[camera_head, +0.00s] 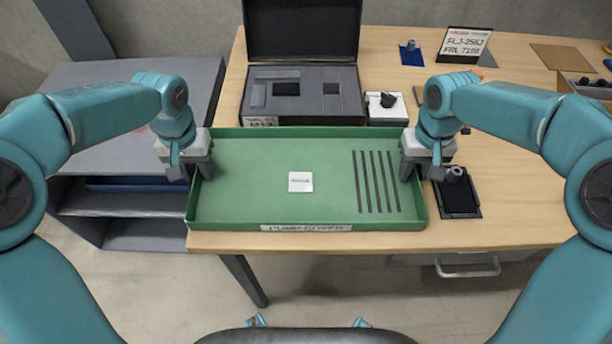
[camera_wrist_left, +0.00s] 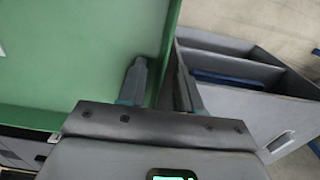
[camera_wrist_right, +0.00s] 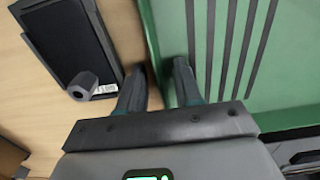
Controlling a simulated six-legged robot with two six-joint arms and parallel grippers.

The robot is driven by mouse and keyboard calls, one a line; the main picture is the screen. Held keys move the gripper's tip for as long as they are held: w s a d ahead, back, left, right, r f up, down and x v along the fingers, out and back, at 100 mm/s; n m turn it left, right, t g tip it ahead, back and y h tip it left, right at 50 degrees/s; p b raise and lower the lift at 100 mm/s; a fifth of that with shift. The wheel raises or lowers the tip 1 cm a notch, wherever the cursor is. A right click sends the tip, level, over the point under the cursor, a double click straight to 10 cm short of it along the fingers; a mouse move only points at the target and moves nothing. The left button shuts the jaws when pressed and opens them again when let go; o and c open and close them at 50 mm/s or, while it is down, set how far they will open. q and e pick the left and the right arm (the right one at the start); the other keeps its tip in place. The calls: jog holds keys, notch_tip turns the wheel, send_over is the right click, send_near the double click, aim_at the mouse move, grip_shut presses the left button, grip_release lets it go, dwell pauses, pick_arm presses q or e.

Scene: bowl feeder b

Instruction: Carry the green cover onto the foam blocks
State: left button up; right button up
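The green cover (camera_head: 262,190) is a shallow, open tray-like shape with low walls, lying on the wooden table. It has a white square label inside, dark slots at its right and a front label reading PUMP COVER. My left gripper (camera_head: 190,172) is at its left wall; in the left wrist view the gripper (camera_wrist_left: 160,80) has its fingers apart, one on each side of the wall. My right gripper (camera_head: 420,172) is at the right wall; in the right wrist view its fingers (camera_wrist_right: 160,80) are also apart astride the wall. I cannot pick out separate foam blocks for certain.
An open black case (camera_head: 302,30) with a grey foam-like insert (camera_head: 322,103) stands behind the cover. A white box (camera_head: 398,109) is beside it. A black tray (camera_head: 459,205) lies close to the cover's right. A grey shelf unit (camera_head: 85,150) stands left of the table.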

pick_arm(q)
jog(key=shift+s+f, duration=0.1)
jog(key=shift+s, duration=0.05)
pick_arm(e)
jog(key=shift+s+f, duration=0.1)
jog(key=shift+s, duration=0.05)
pick_arm(q)
grip_shut()
pick_arm(e)
grip_shut()
dwell(1.1)
